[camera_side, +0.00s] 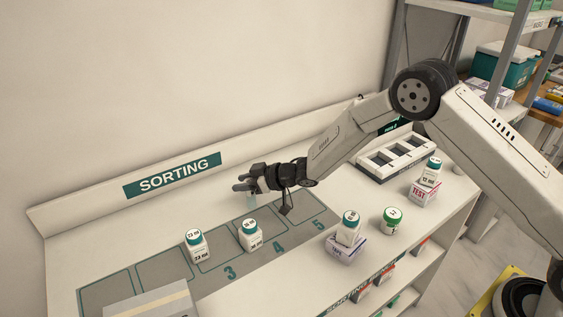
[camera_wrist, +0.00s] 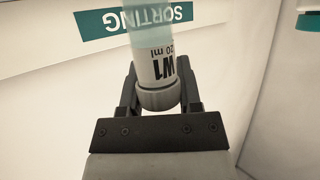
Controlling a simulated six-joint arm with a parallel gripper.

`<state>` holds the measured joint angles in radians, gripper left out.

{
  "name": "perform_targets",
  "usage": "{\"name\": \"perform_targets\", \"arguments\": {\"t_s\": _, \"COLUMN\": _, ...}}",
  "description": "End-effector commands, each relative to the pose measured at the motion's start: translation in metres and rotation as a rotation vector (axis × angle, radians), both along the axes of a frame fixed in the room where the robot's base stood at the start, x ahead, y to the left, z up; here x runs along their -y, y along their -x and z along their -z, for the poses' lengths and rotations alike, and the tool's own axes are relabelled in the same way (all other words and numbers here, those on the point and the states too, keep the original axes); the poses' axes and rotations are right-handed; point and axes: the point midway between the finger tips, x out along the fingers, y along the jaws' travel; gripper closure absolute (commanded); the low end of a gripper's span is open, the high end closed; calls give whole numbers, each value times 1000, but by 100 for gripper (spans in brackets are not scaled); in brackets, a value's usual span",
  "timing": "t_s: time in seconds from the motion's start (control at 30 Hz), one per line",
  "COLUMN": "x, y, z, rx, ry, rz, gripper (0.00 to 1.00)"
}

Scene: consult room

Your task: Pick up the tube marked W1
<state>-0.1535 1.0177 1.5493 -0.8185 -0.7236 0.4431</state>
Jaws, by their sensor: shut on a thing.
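The tube marked W1 (camera_wrist: 152,45) has a clear bluish body, a white label reading W1 and 20 ml, and a grey cap. In the wrist view my gripper (camera_wrist: 158,85) is shut on it at the cap end, one finger on each side. In the side view my gripper (camera_side: 250,183) is over the back of the grey sorting mat, and the pale tube (camera_side: 251,201) shows faintly below the fingers. I cannot tell whether its lower end touches anything.
Two white bottles (camera_side: 195,246) (camera_side: 250,236) stand on the numbered mat (camera_side: 285,240). To the right are a bottle on a box (camera_side: 345,250), a green-capped jar (camera_side: 392,221), a bottle on a TEST box (camera_side: 423,191) and a slotted tray (camera_side: 372,172). The SORTING wall is behind.

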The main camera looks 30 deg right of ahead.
Motion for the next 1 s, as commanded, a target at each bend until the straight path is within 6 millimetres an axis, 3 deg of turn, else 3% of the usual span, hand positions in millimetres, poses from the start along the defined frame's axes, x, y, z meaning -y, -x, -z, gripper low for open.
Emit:
{"name": "perform_targets", "arguments": {"t_s": 0.17, "x": 2, "y": 4, "z": -21, "rx": 1, "ry": 0, "rz": 1, "gripper": 100}}
{"name": "perform_targets", "arguments": {"t_s": 0.57, "x": 11, "y": 43, "z": -68, "rx": 2, "ry": -2, "rz": 0, "gripper": 100}}
{"name": "perform_targets", "arguments": {"t_s": 1.0, "x": 27, "y": 105, "z": -100, "rx": 2, "ry": -1, "rz": 1, "gripper": 100}}
